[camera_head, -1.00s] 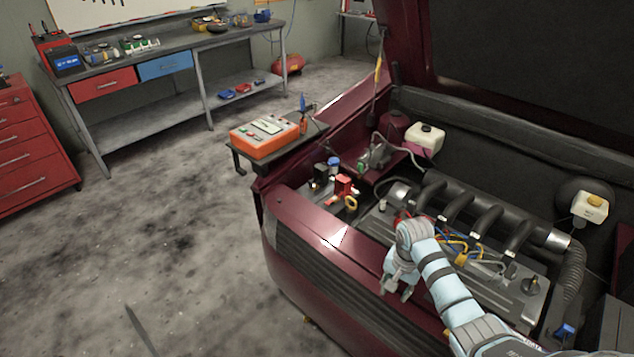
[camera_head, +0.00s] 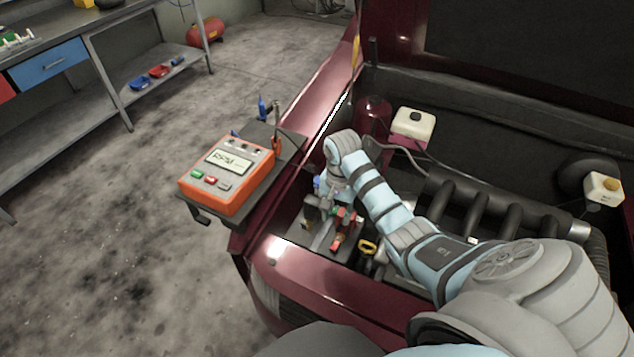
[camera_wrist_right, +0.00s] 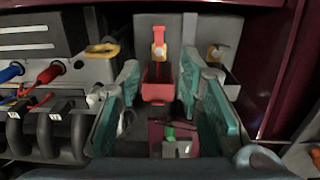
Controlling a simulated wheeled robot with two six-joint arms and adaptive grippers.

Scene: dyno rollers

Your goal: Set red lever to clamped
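The red lever (camera_head: 343,229) stands on a grey plate at the front left corner of the engine bay. In the right wrist view the red lever (camera_wrist_right: 158,85) has a red block at its base and an orange-yellow fitting near its top. My right gripper (camera_head: 333,198) is at the lever, coming from behind it and partly hiding the plate. In the wrist view my right gripper (camera_wrist_right: 160,78) is open, with its teal fingers spread on either side of the lever and a gap visible on both sides. My left gripper is not in view.
A black lever (camera_head: 312,212) stands beside the red one, with a yellow ring (camera_head: 367,247) to the right. An orange meter (camera_head: 226,175) sits on a side shelf. The engine (camera_head: 490,205) and the car's front edge (camera_head: 300,275) lie close around my arm.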

